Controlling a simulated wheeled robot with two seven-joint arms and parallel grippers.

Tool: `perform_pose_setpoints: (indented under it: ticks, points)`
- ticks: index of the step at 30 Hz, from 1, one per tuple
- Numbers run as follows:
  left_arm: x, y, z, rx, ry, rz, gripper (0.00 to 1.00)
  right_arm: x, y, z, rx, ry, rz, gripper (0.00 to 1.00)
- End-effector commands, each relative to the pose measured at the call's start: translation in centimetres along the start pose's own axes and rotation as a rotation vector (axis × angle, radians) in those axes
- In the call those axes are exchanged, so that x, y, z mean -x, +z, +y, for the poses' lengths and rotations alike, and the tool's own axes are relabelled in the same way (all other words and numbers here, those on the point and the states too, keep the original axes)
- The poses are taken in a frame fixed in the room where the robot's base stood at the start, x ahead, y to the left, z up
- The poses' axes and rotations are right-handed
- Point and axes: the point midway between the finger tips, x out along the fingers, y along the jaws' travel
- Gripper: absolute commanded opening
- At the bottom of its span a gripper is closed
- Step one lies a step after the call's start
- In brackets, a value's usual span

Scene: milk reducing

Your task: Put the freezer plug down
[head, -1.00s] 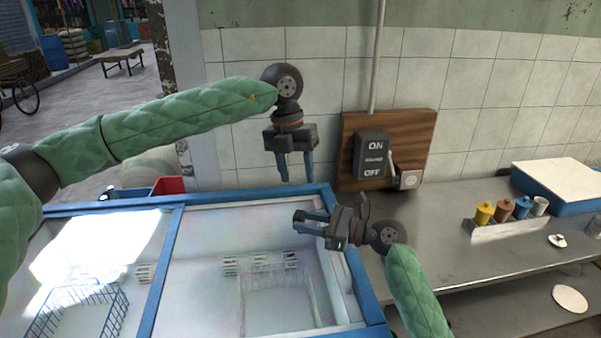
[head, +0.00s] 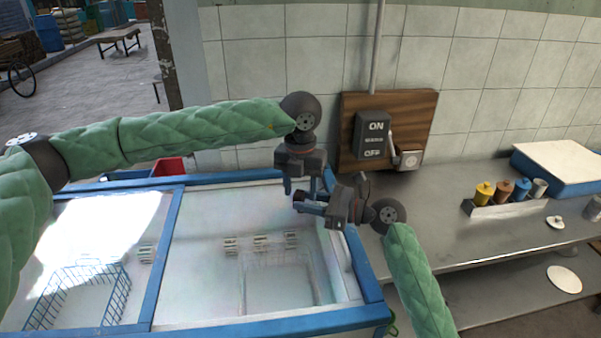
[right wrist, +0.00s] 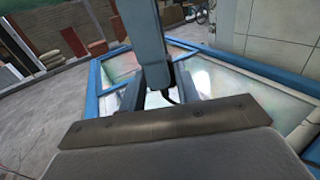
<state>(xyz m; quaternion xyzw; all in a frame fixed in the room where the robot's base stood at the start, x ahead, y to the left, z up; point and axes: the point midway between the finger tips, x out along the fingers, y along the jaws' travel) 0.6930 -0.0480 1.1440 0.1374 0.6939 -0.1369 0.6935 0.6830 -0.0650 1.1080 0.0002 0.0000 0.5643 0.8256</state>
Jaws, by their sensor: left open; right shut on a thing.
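The freezer plug (head: 298,196) is a small dark shape at the tips of my right gripper (head: 304,203). My right gripper is shut on it, above the freezer's far right part. In the right wrist view, a dark piece, perhaps its cord (right wrist: 169,96), shows between the fingers; most of the plug is hidden. My left gripper (head: 300,186) is open, pointing down just above and beside the right fingertips. One of its blue fingers (right wrist: 147,40) crosses the right wrist view. I cannot tell whether it touches the plug. The freezer (head: 235,324) has a blue frame and clear top panels.
A wooden board (head: 420,115) on the tiled wall carries an ON/OFF switch box (head: 371,135) and a socket (head: 410,159). A metal counter (head: 440,210) at right holds several coloured jars (head: 503,193). A red container (head: 167,167) stands behind the freezer. The counter's near part is clear.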

Motion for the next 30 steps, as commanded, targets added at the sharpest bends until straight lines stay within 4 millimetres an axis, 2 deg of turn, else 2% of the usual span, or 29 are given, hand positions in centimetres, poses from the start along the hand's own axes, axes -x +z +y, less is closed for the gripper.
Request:
perform_pose_setpoints:
  ticks: [6,17,24,26,27,30]
  points:
    - [-1.9,0.0,0.0,0.000,-0.001,0.000,0.47,0.0,0.0,0.0,0.000,0.001,-0.001,0.00]
    - [-2.2,0.0,0.0,0.000,0.000,0.000,0.47,0.0,0.0,0.0,0.000,0.001,-0.001,0.00]
    - [-2.2,0.0,0.0,0.000,-0.001,0.000,0.02,0.0,0.0,0.0,0.000,0.001,-0.001,0.00]
    - [-2.2,0.0,-0.1,-0.001,-0.001,0.000,0.00,-0.1,0.0,0.1,0.000,0.001,-0.001,0.00]
    - [-2.2,0.0,-0.1,-0.002,-0.002,0.000,0.00,-0.1,0.0,0.1,0.000,0.001,-0.001,0.34]
    - [-2.2,0.0,-0.1,-0.002,-0.002,0.000,0.00,-0.1,0.0,0.1,0.000,0.001,-0.001,0.53]
